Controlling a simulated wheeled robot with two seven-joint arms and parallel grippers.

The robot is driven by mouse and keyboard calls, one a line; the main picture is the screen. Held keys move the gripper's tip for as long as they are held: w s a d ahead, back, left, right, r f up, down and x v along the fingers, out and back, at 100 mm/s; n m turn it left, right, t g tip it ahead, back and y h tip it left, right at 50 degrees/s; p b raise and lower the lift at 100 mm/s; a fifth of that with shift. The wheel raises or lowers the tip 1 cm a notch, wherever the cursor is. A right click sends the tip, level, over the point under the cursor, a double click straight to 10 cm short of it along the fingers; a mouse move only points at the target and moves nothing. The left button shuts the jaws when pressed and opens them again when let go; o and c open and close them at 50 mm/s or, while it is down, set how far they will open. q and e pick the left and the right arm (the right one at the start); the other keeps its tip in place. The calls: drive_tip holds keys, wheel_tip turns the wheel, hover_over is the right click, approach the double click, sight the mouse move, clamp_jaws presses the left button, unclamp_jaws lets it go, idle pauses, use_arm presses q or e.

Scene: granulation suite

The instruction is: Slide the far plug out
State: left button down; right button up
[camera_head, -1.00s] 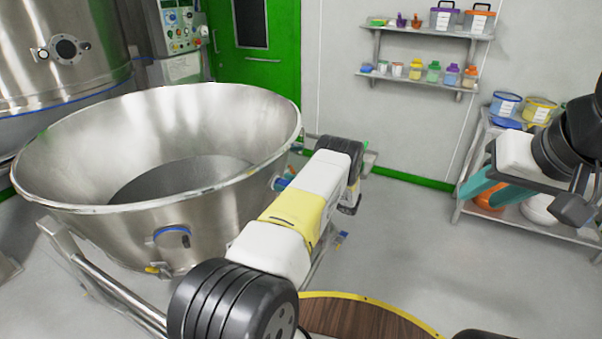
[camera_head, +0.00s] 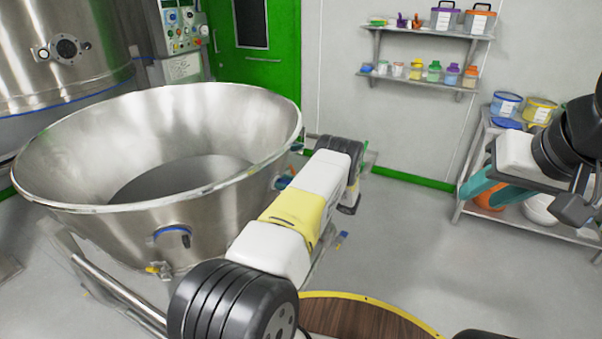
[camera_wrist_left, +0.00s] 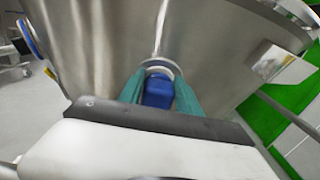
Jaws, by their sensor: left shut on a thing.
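A large steel bowl (camera_head: 150,222) stands at the left on a tubular frame. In the left wrist view, a blue plug (camera_wrist_left: 158,92) sits at a round, pale-rimmed port (camera_wrist_left: 160,68) in the bowl's wall. My left gripper (camera_wrist_left: 160,98) has its teal fingers on both sides of the plug and is shut on it. In the head view my left arm mostly hides this spot on the bowl's right side. Another port with a blue ring (camera_head: 172,231) is on the bowl's front. My right gripper (camera_head: 483,194) is at the far right, its teal fingers apart and empty.
A steel rack (camera_head: 530,225) with tubs stands at the right, behind my right gripper. Wall shelves (camera_head: 420,82) hold small containers. A round brown platform with a yellow edge (camera_head: 365,318) is at the front. Grey floor (camera_head: 400,235) is clear between bowl and rack.

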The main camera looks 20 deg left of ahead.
use_arm(q)
drive_tip(key=shift+s+d, duration=0.2)
drive_tip(key=shift+d, duration=1.3)
drive_tip(key=c, duration=0.9)
unclamp_jaws()
drive_tip(key=d, duration=0.5)
drive_tip(key=s+d, duration=0.1)
drive_tip(key=d, duration=0.1)
drive_tip(key=shift+d, duration=0.4)
